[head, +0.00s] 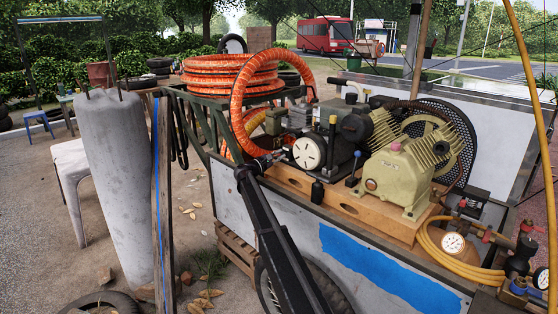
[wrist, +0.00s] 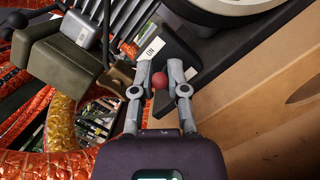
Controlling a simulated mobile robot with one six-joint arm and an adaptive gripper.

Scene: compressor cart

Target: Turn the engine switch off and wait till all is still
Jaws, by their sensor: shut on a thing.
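In the wrist view a small red ball knob (wrist: 159,81) sits between the two grey fingertips of my gripper (wrist: 160,77). The fingers are shut on it. It looks like the engine switch knob. A white label reading "ON" (wrist: 152,48) is on the dark block just beyond the fingertips; any other label is hidden or out of view. In the head view my gripper (head: 262,163) is at the left side of the dark engine (head: 338,143), beside its round white-faced disc (head: 309,151). The knob cannot be made out there.
A beige compressor pump (head: 400,178) and a belt guard (head: 447,130) stand right of the engine on a wooden beam (head: 345,205). Coiled orange hose (head: 232,75) arches down close to my gripper. A gauge (head: 453,243) and yellow hose lie at the right.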

